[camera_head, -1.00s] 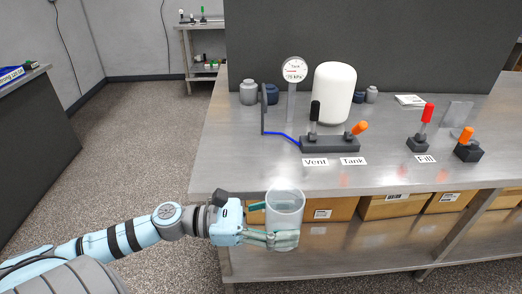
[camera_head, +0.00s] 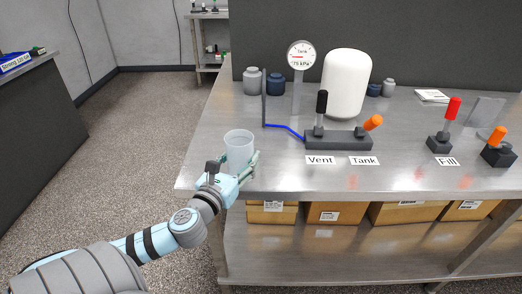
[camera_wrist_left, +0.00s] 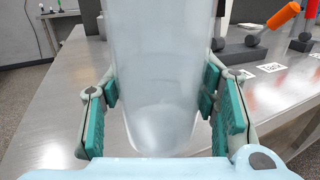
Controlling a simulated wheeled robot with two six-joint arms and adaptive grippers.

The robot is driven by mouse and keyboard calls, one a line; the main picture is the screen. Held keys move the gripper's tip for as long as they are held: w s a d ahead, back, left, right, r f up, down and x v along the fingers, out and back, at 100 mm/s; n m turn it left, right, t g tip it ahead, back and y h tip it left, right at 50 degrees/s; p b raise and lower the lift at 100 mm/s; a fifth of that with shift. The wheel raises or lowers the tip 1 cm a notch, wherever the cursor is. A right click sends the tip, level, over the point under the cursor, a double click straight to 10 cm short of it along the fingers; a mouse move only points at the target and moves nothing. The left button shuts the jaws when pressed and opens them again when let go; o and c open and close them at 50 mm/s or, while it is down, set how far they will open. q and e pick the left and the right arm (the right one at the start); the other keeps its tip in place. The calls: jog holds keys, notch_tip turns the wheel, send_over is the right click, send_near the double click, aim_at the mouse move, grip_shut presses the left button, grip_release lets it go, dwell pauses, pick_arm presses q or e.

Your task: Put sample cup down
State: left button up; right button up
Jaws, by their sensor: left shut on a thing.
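The sample cup (camera_head: 239,148) is a clear, translucent beaker, upright near the front left corner of the steel bench (camera_head: 290,180). My left gripper (camera_head: 240,170) is shut on it, with a finger on each side of its lower part. In the left wrist view the cup (camera_wrist_left: 160,85) fills the middle, between the green finger pads of the gripper (camera_wrist_left: 160,110). I cannot tell whether the cup's base touches the bench top. My right gripper is not in view.
A valve block with a black lever (camera_head: 321,105) and an orange lever (camera_head: 373,123) stands right of the cup, before a gauge (camera_head: 301,55) and a white tank (camera_head: 346,83). A blue tube (camera_head: 287,129) runs behind. The bench around the cup is bare.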

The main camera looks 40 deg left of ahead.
pick_arm(q)
jog(key=x, duration=0.9)
jog(key=shift+w+d+f, duration=0.1)
jog(key=shift+d+f, duration=0.15)
jog(key=shift+f, duration=0.1)
jog(key=x, duration=0.4)
jog(key=shift+a+r, duration=0.1)
jog(key=shift+r, duration=0.1)
jog(key=f+b, duration=0.2)
jog(key=f, duration=0.1)
jog(key=shift+w+a, duration=0.1)
jog(key=shift+w, duration=0.3)
jog(key=shift+w+f, duration=0.1)
jog(key=shift+f, duration=0.3)
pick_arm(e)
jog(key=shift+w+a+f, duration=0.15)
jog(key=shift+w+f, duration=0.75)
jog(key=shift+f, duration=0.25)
pick_arm(q)
jog(key=o, duration=1.2)
jog(key=shift+r, duration=0.15)
